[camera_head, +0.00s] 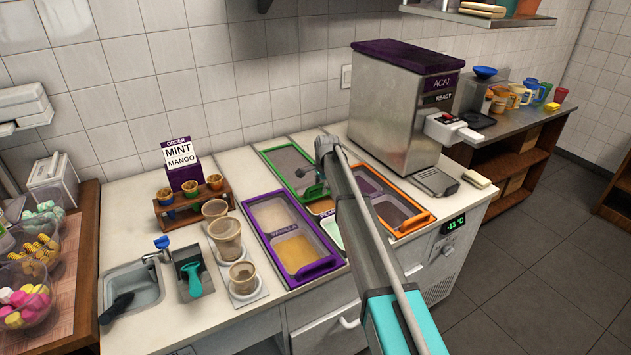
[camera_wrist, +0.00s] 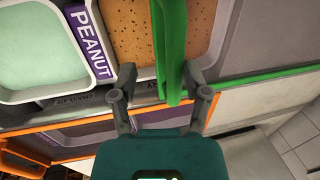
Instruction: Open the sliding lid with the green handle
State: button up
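The sliding lid with a green frame (camera_head: 283,150) is at the back of the topping counter in the head view, its grey panel covering part of a well. Its green handle (camera_wrist: 172,48) shows in the wrist view as a bar running down between my fingers. My gripper (camera_wrist: 160,73) is open, with a finger on each side of the handle. A gap shows at the left finger; whether the right finger touches the bar is unclear. In the head view my gripper (camera_head: 312,181) is small beside the lid's front right end, and my arm hides part of that area.
A purple-framed lid (camera_head: 268,212) lies in front and an orange-framed lid (camera_head: 425,221) to the right. The wrist view shows a speckled brown tub (camera_wrist: 128,25) and a pale green tub (camera_wrist: 38,50) beside a PEANUT label. The acai machine (camera_head: 400,100) stands behind right.

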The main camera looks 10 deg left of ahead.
jog(key=s+d+r+p, duration=0.4)
jog(key=s+d, duration=0.7)
jog(key=s, duration=0.4)
jog(key=shift+d, duration=0.35)
jog(key=shift+r, duration=0.15)
dwell(0.5)
jog(key=s+d+n+g, duration=0.1)
jog(key=s+d+n, duration=0.4)
jog(key=s+d, duration=0.4)
jog(key=s+d+n+h, duration=0.1)
jog(key=s+d+n, duration=0.4)
jog(key=s+d, duration=0.4)
jog(key=s, duration=0.7)
jog(key=shift+s+d+f+g, duration=0.2)
jog(key=shift+s+g, duration=0.2)
jog(key=shift+c, duration=0.2)
